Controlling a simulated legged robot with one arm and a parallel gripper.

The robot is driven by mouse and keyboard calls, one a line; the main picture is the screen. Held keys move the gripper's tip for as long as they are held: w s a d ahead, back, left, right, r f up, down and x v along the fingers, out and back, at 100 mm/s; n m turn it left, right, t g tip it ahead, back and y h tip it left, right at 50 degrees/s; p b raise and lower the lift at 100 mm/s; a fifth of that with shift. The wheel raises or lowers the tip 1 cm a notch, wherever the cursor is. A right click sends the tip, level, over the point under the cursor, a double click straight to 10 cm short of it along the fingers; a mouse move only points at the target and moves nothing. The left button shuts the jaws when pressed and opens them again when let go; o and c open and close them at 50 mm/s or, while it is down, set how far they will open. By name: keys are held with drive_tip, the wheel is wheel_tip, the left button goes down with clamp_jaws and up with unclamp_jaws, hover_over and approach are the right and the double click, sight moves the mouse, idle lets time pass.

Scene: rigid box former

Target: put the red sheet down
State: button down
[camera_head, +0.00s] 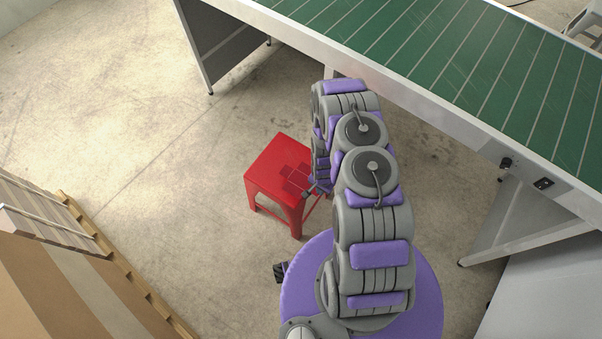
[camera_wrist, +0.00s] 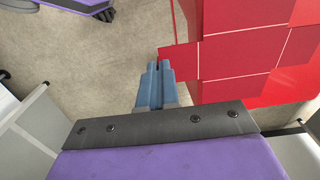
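The red sheet (camera_wrist: 228,58) is a flat, darker red piece with pale fold lines, at the upper right of the wrist view. In the head view the red sheet (camera_head: 294,180) shows over the front right of the red stool's top (camera_head: 277,158). My gripper (camera_wrist: 160,66) has its blue-grey fingers close together at a small flap on the sheet's left edge, and appears shut on it. In the head view my gripper (camera_head: 313,190) is beside the stool's right edge, partly hidden by my arm. I cannot tell whether the sheet touches the stool.
A long table with a green slatted top (camera_head: 450,60) stands at the upper right, its metal frame beyond my arm. Brown stacked boards or cartons (camera_head: 60,275) with wooden edging are at the lower left. The concrete floor left of the stool is clear.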

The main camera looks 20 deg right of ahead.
sight(304, 173)
drive_tip(key=w+a, duration=0.1)
drive_tip(key=w, duration=0.2)
drive_tip(key=w+a, duration=0.1)
drive_tip(key=w, duration=0.2)
drive_tip(key=w+a+f+b, duration=0.1)
drive_tip(key=w, duration=0.2)
drive_tip(key=shift+w+a, duration=0.25)
drive_tip(key=shift+w, duration=0.15)
drive_tip(key=shift+w+f, duration=0.15)
drive_tip(key=shift+f, duration=0.2)
drive_tip(key=f+b, duration=0.1)
drive_tip(key=f, duration=0.2)
drive_tip(key=shift+a, duration=0.2)
drive_tip(key=shift+r, duration=0.1)
drive_tip(key=c, duration=1.4)
unclamp_jaws()
